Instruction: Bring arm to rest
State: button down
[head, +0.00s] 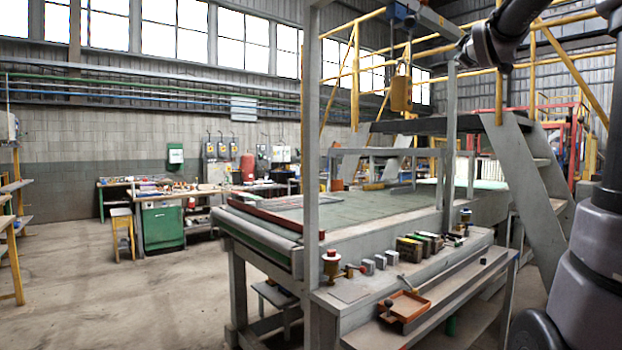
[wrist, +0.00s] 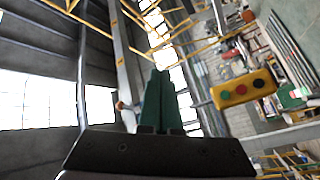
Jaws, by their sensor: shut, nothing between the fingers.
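My gripper (wrist: 159,74) shows in the wrist view, its two green fingers together with nothing between them. It is raised in the air, with windows and roof beams behind it. In the head view, part of my dark arm (head: 492,42) is at the upper right, above the work table. I cannot make out the fingers there.
A yellow control box (head: 401,92) hangs above the long work table (head: 360,212); the wrist view shows its buttons (wrist: 243,88). A grey upright post (head: 311,130) and yellow railings (head: 356,75) stand near. An orange tray (head: 405,306) lies on the front ledge.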

jog(key=s+a+f+m+g+y, duration=0.2)
jog(key=s+a+f+m+g, duration=0.2)
jog(key=s+f, duration=0.5)
jog(key=s+a+f+m+g+y, duration=0.2)
jog(key=s+a+f+m+g, duration=0.2)
jog(key=s+a+f, duration=0.3)
jog(key=s+a+f+m+g+y, duration=0.1)
jog(key=s+a+f+m+g, duration=0.3)
jog(key=s+f, duration=0.9)
notch_tip(320, 180, down, 6)
jog(key=shift+s+a+r+g+y, duration=0.15)
jog(key=shift+s+a+g+y, duration=0.2)
jog(key=shift+a, duration=0.35)
